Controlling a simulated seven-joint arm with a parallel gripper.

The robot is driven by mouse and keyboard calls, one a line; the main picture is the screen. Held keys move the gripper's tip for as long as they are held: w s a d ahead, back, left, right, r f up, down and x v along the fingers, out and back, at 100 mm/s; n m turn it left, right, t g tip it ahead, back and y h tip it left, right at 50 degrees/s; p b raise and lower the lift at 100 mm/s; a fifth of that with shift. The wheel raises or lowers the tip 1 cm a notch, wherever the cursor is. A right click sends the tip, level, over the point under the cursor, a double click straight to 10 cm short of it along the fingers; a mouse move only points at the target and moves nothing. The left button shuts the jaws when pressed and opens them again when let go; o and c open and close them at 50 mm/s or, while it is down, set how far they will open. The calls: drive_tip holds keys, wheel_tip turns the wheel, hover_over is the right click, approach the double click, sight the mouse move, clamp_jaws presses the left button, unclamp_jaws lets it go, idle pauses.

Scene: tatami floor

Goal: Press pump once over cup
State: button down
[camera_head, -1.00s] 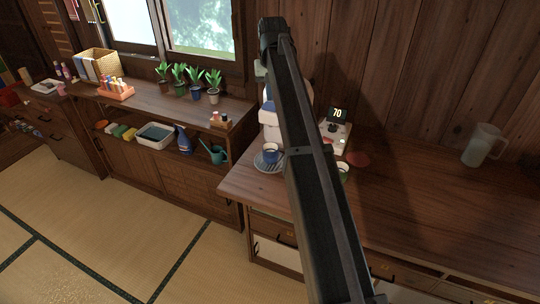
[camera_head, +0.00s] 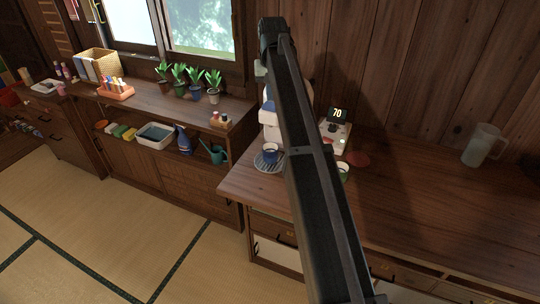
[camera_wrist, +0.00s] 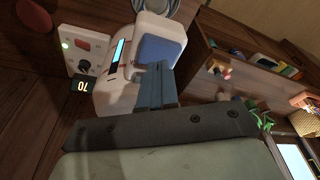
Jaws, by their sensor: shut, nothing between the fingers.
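A white dispenser with a blue pad on top, apparently the pump, shows in the wrist view, with the blue pad (camera_wrist: 160,49) near the middle; its white body (camera_head: 269,117) is partly hidden behind my arm in the head view. A blue cup (camera_head: 271,151) stands on a striped saucer (camera_head: 262,165) in front of it. My gripper (camera_wrist: 161,68) is shut and empty, its fingertips at the edge of the blue pad in the wrist view. I cannot tell whether they touch it. The head view does not show the fingers clearly.
A control box with a display reading 70 (camera_head: 337,113) stands right of the dispenser. A green cup (camera_head: 343,173) and a red disc (camera_head: 358,158) lie near it. A clear pitcher (camera_head: 482,146) stands at far right. The counter between is clear.

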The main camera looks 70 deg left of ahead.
drive_tip(key=shift+f, duration=1.4)
drive_tip(key=shift+r, duration=1.35)
wheel_tip(320, 180, up, 6)
idle(0.9)
idle(0.3)
